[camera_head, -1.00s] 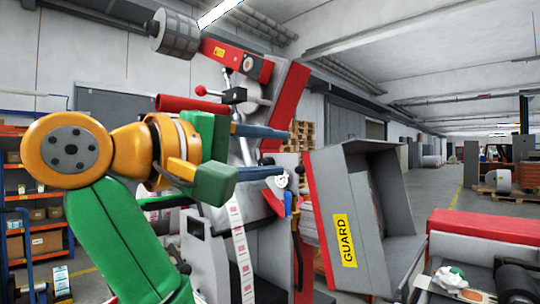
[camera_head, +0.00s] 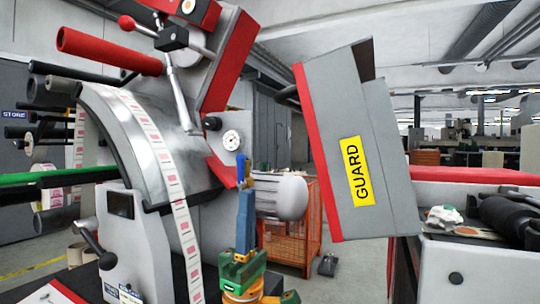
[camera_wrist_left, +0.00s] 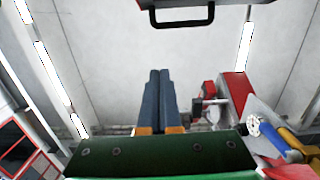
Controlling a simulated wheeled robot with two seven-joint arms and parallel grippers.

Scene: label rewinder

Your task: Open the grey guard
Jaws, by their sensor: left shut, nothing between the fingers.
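The grey guard (camera_head: 360,160), with a red edge and a yellow GUARD label (camera_head: 357,172), stands tilted right of the machine in the head view. A dark handle (camera_head: 288,92) shows at its red edge, near the top. My left gripper (camera_head: 245,160) is low in front of the machine, its blue fingers pointing up, shut and empty. It is left of the guard and below the handle, apart from both. In the left wrist view the closed fingers (camera_wrist_left: 159,72) point towards a black handle (camera_wrist_left: 182,20) on a grey part, with a gap between. My right gripper is not in view.
The label machine (camera_head: 140,140) with a printed label strip fills the left. A white roller (camera_head: 282,197) and a dial (camera_head: 231,140) lie close behind my left gripper. A red-topped bench (camera_head: 475,177) with a black roll stands at the right. An orange mesh crate (camera_head: 290,235) is behind.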

